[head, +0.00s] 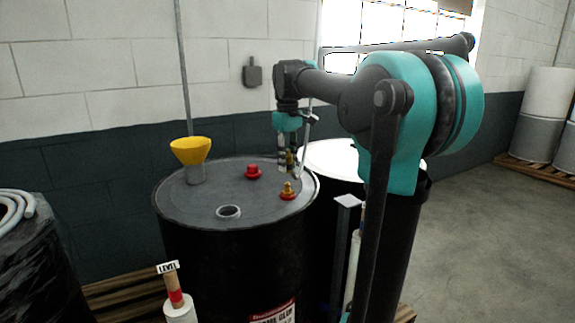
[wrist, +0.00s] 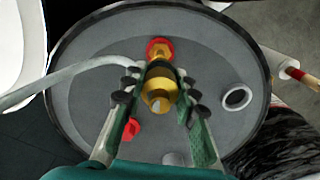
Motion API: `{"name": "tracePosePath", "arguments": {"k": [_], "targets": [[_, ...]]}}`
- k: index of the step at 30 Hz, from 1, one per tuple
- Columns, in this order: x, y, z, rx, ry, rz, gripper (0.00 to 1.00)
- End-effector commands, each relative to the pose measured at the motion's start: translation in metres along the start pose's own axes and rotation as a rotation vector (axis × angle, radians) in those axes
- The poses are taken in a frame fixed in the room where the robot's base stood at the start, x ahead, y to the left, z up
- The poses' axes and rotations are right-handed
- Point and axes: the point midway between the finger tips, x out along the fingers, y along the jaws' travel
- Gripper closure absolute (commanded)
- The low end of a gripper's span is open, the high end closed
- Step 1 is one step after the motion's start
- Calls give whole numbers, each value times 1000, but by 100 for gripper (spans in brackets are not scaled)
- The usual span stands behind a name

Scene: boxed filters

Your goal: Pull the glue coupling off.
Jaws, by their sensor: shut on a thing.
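My gripper (head: 289,165) hangs above the right side of the black drum's lid (head: 215,168). It is shut on the brass glue coupling (head: 290,157), which also shows between the fingers in the wrist view (wrist: 159,92). A pale grey hose (wrist: 85,75) runs from the coupling to the left in the wrist view. A brass fitting on a red base (head: 288,191) stands on the lid below the gripper. In the head view a gap shows between coupling and fitting. In the wrist view the fitting (wrist: 158,47) lies just beyond the coupling.
On the lid are a red plug (head: 253,172), an open round port (head: 229,212) and a yellow funnel (head: 190,150). A second drum with a white top (head: 335,155) stands behind at right. A level stick (head: 173,285) is at the front. Floor at right is clear.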

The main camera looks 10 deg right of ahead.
Motion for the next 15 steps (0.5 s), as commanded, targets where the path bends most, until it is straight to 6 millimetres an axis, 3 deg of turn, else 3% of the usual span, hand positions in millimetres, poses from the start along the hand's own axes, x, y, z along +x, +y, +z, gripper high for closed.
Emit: {"name": "tracePosePath", "arguments": {"k": [15], "targets": [[-38, 0, 0, 0, 0, 0, 100]]}}
